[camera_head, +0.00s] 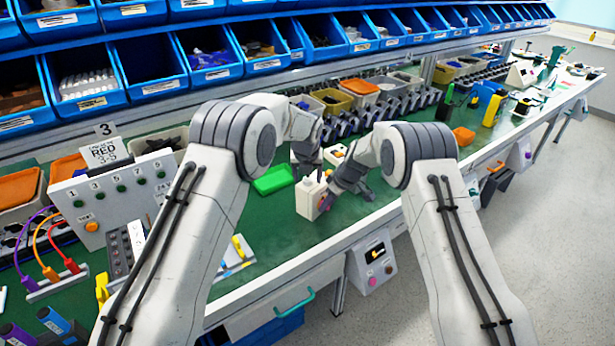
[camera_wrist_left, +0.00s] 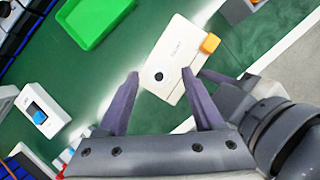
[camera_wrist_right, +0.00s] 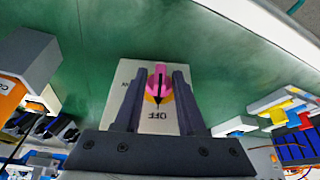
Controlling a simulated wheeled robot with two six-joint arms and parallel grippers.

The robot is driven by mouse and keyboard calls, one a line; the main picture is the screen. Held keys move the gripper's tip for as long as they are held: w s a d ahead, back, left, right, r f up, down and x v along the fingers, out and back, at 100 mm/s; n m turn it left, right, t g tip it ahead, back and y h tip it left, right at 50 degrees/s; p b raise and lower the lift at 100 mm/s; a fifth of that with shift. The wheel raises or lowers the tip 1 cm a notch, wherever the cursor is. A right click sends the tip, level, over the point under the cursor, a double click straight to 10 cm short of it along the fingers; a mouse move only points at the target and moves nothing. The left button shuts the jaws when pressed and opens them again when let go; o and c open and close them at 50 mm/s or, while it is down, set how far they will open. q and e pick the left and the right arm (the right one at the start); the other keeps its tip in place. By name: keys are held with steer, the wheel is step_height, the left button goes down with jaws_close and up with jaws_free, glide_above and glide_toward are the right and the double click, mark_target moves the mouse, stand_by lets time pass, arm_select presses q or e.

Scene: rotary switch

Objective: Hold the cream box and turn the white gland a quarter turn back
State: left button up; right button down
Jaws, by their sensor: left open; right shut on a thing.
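The cream box (camera_head: 309,199) stands upright on the green bench top. Its top, with the round white gland (camera_wrist_left: 159,75) around a dark hole, shows in the left wrist view. My left gripper (camera_wrist_left: 160,76) is open above the box, fingertips either side of the gland's line, apart from it. An orange piece (camera_wrist_left: 210,43) shows at one box corner. In the right wrist view, a pink knob (camera_wrist_right: 160,77) on a yellow base sits on the face marked OFF. My right gripper (camera_wrist_right: 158,72) is shut around this knob's base; the exact contact is hard to see.
A green tray (camera_head: 273,180) lies just left of the box. A white panel (camera_head: 112,197) stands further left. Small bins and blue racks line the back. The bench's front edge runs close to the box. Some bare green surface lies around it.

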arm_select(q)
jaws_close()
steer(key=shift+d+n, duration=0.1)
steer(key=shift+n, duration=0.3)
steer(key=n, duration=0.2)
steer(key=n+y, duration=0.1)
steer(key=shift+d+n+g+y, duration=0.2)
steer(key=shift+n+g+y, duration=0.1)
steer(key=shift+n, duration=0.1)
steer(key=n+y, duration=0.1)
steer(key=n, duration=0.2)
steer(key=n+g, duration=0.1)
steer(key=n, duration=0.1)
steer(key=shift+w+d+n+y, duration=0.15)
steer(key=shift+w+n+y, duration=0.05)
steer(key=shift+n+y, duration=0.2)
jaws_free()
